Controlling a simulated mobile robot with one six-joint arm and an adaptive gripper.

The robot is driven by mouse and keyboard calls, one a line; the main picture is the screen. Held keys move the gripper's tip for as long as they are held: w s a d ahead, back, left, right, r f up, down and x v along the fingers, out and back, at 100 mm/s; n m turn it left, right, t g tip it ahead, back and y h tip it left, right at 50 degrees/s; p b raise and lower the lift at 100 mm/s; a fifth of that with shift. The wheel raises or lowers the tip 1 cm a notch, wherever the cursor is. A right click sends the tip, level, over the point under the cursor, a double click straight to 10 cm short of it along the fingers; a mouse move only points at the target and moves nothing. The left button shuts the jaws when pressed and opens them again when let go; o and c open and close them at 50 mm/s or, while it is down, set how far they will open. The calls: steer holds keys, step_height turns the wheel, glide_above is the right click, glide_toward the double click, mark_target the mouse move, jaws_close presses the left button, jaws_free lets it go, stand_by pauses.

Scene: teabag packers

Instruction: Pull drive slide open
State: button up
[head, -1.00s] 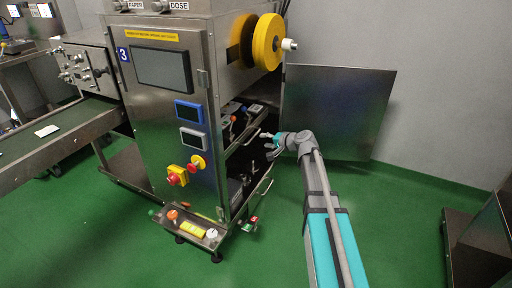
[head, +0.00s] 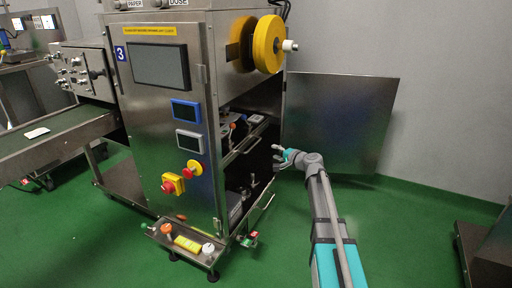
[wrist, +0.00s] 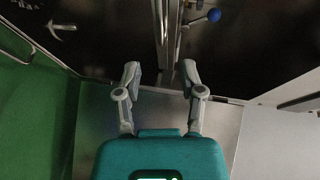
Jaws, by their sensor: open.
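The packing machine (head: 160,110) has an open side bay with two slides. The upper slide (head: 243,150) carries small levers and has a bar along its front. The lower slide (head: 262,203) has a long bar handle at the bay's edge. I cannot tell from labels which one is the drive slide. My gripper (head: 278,156) is just outside the bay, near the upper slide's right end. In the wrist view my gripper (wrist: 162,72) is open and empty, its fingers apart on either side of a vertical metal rail (wrist: 164,32) beyond them.
An open metal door panel (head: 338,120) stands behind my arm. A low control bar (head: 187,242) juts out at the machine's foot. A blue-knobbed lever (wrist: 200,19) shows in the wrist view. Green floor (head: 400,240) is free to the right.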

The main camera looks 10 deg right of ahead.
mark_target(255, 145)
steer(key=b+x, duration=0.2)
steer(key=x, duration=1.1)
steer(key=shift+w+a+f+b, duration=0.15)
steer(key=shift+w+a+b, duration=0.1)
steer(key=shift+w+b, duration=0.05)
jaws_close()
steer(key=shift+d, duration=0.25)
steer(key=shift+s+a, duration=0.1)
steer(key=shift+a, duration=0.15)
steer(key=shift+s, duration=0.1)
